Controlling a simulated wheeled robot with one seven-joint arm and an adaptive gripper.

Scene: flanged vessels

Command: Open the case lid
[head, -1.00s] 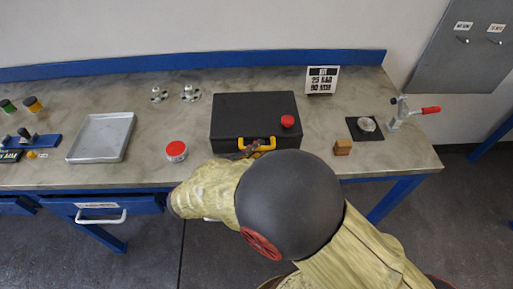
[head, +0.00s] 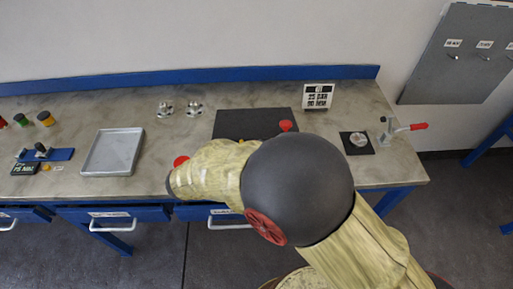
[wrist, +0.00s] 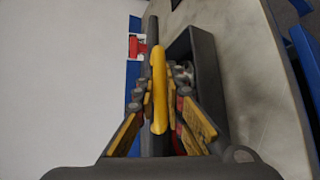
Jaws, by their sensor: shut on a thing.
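The black case (head: 250,122) stands on the bench in the head view, its front hidden behind my arm. A red item (head: 285,126) is at its lid's right side. In the wrist view the lid (wrist: 153,28) shows nearly edge-on, raised away from the case body (wrist: 207,60), and small grey shapes show inside the body. My gripper (wrist: 160,92) is shut on the yellow handle (wrist: 159,60), with fingers on both sides of it. In the head view my arm hides the gripper and handle.
A grey tray (head: 112,152) and a partly hidden red tin (head: 181,161) are left of the case. A sign (head: 318,96), a dark pad (head: 357,143) and a red-handled clamp (head: 405,128) are to the right.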

